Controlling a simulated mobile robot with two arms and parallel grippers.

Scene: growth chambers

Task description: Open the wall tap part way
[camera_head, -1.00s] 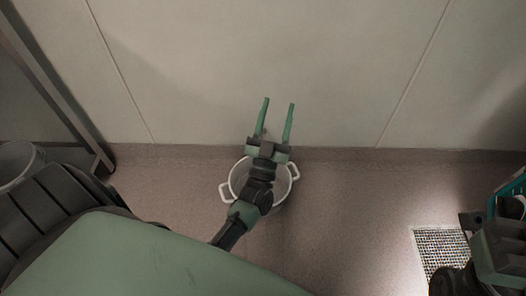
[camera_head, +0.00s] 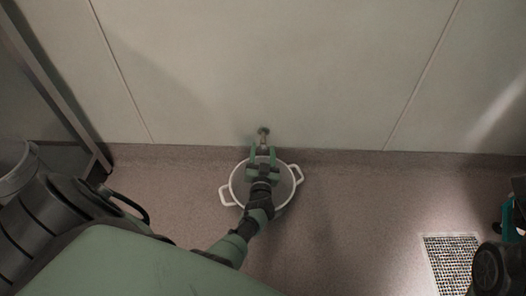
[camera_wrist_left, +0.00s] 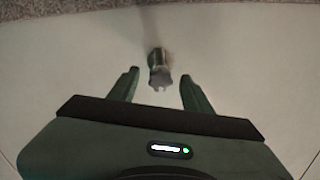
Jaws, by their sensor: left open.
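The wall tap (camera_head: 263,133) sticks out of the pale wall, just above a round white pot with two handles (camera_head: 228,196) on the floor. My left gripper (camera_head: 264,149) is open, and its two green fingers point at the wall on either side of the tap's line. In the left wrist view the grey metal tap (camera_wrist_left: 160,74) stands between and a little beyond the fingertips (camera_wrist_left: 160,75), apart from both. Part of the tap is hidden by the gripper in the head view. My right gripper is not clearly in view; only dark arm parts show at the right edge.
A floor drain grate (camera_head: 452,262) lies at the lower right. A metal frame (camera_head: 62,90) and a grey bucket (camera_head: 18,172) stand at the left. The floor between the pot and the grate is clear.

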